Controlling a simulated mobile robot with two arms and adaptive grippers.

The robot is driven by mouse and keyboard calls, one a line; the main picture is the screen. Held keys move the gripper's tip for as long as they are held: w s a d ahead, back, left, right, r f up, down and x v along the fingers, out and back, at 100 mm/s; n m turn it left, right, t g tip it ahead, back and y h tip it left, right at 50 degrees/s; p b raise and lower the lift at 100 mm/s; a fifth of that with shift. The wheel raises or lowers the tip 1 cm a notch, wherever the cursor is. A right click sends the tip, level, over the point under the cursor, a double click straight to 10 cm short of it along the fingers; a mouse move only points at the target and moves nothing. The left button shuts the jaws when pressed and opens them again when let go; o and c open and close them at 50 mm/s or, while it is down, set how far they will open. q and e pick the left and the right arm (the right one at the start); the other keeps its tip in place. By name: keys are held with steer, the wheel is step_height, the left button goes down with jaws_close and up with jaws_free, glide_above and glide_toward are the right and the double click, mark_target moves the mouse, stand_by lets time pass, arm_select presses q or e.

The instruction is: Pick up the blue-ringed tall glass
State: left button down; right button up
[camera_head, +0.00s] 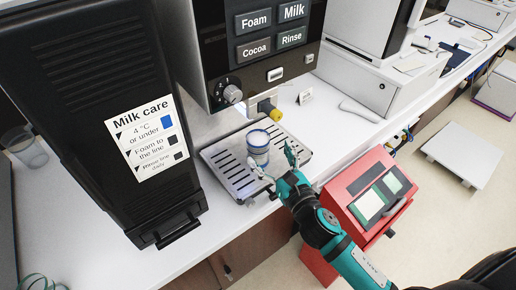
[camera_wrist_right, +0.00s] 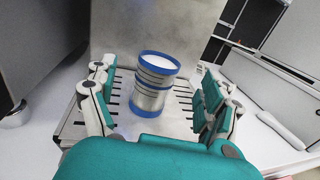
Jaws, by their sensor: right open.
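The blue-ringed tall glass (camera_head: 258,146) stands on the drip tray (camera_head: 226,172) under the coffee machine. It has blue bands at top and bottom and whitish contents at the rim. In the right wrist view the glass (camera_wrist_right: 154,84) stands between the two fingers, slightly tilted in the picture. My right gripper (camera_wrist_right: 157,100) is open around it, with gaps on both sides. In the head view the right gripper (camera_head: 272,162) reaches in from the lower right, close to the glass. My left gripper does not show.
A black milk unit (camera_head: 90,90) stands close on the left. The machine's front with its buttons (camera_head: 270,35) and yellow-tipped spout (camera_head: 267,108) is above and behind the tray. A red terminal (camera_head: 368,205) stands at the right. A clear cup (camera_head: 24,145) is far left.

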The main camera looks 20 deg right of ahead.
mark_target(254, 132)
steer(key=w, duration=0.2)
steer(key=w+p, duration=0.1)
steer(key=w, duration=0.2)
steer(key=w+a, duration=0.1)
steer(key=w, duration=0.2)
steer(key=shift+w+f, duration=0.15)
steer(key=shift+f, duration=0.15)
jaws_close()
